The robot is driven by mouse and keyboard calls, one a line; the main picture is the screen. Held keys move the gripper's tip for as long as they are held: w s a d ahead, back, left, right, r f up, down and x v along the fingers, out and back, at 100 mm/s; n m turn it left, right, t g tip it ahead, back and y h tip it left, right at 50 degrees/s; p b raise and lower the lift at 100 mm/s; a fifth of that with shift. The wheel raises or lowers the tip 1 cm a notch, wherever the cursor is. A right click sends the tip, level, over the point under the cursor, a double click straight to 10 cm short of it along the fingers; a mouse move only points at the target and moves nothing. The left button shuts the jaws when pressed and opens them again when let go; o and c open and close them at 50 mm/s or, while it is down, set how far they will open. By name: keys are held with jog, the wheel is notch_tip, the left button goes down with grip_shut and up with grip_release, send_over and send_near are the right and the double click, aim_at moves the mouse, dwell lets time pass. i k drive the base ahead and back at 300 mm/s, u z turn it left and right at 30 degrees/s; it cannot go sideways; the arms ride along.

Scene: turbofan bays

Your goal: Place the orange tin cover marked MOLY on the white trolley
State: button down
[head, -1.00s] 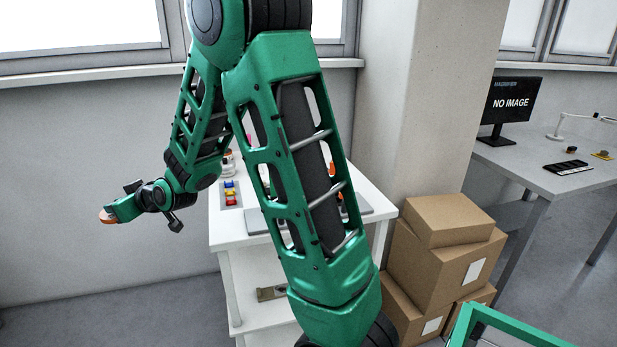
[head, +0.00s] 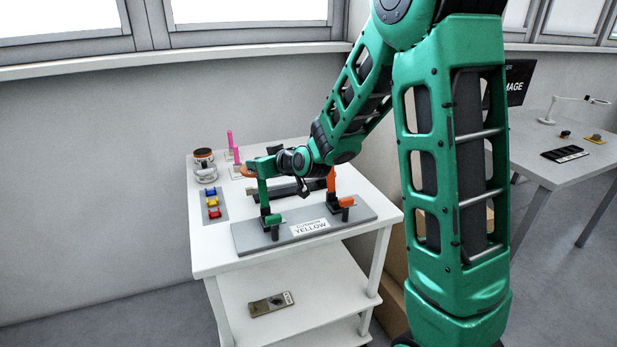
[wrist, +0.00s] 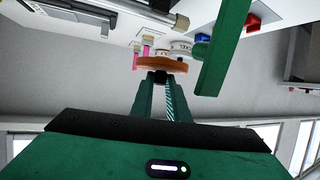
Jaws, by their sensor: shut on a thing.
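My gripper (head: 256,167) is shut on an orange round cover (head: 247,172), held by its edge. In the wrist view the cover (wrist: 150,64) sits flat between the fingertips (wrist: 160,78). No MOLY marking can be read on it. The white trolley (head: 214,258) stands below my gripper, and the cover is over its top, near the back left part. A gap between cover and trolley top cannot be judged well.
Two round tins (head: 204,174) stand at the trolley's back left, by pink posts (head: 236,153). Coloured blocks (head: 213,201) lie on a grey strip. A grey board (head: 252,240) labelled YELLOW bears a green upright (head: 263,194) and an orange upright (head: 331,184). The front left corner is bare.

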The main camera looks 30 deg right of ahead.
aim_at(262, 154)
jog(key=z, duration=0.25)
jog(key=i, duration=1)
jog(key=u, duration=0.05)
